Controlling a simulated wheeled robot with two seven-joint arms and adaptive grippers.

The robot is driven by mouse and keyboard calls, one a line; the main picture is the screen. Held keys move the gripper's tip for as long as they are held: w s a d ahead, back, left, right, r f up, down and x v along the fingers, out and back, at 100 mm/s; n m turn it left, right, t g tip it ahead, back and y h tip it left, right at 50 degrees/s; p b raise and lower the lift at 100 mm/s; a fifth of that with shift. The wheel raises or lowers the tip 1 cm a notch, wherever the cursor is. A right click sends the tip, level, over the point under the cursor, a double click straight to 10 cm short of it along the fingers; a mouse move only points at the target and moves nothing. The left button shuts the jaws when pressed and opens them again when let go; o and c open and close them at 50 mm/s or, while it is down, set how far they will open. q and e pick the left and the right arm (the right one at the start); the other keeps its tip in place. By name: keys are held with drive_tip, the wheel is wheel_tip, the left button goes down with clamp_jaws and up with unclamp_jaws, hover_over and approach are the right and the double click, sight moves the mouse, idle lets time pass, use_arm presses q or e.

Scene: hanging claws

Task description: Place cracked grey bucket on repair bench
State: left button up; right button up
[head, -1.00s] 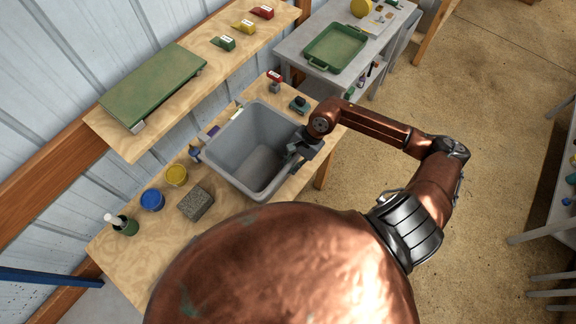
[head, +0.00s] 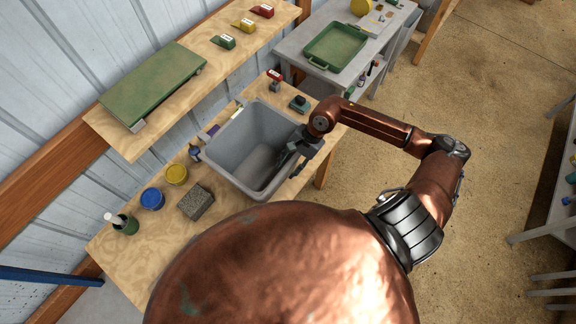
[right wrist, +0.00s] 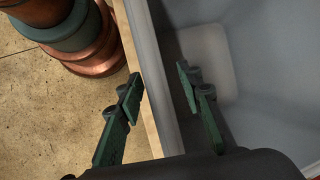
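The grey bucket (head: 232,148) stands upright on a light wooden bench (head: 150,250); it also shows in the right wrist view (right wrist: 255,60). I cannot make out a crack in it. My right gripper (head: 296,154) is at the bucket's right rim. In the right wrist view the green fingers of my right gripper (right wrist: 158,82) are spread apart, one outside the rim and one inside the bucket, with gaps to the wall. My left gripper is not in view. I cannot tell which bench is called the repair bench.
Near the bucket on the wooden bench are a blue tin (head: 152,199), a yellow tin (head: 176,174), a grey block (head: 196,202) and a green bottle (head: 122,223). A shelf (head: 110,135) runs behind. A grey table (head: 325,78) with a green tray (head: 336,46) stands beyond.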

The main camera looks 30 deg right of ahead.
drive_tip(key=b+v, duration=0.2)
drive_tip(key=v, duration=1)
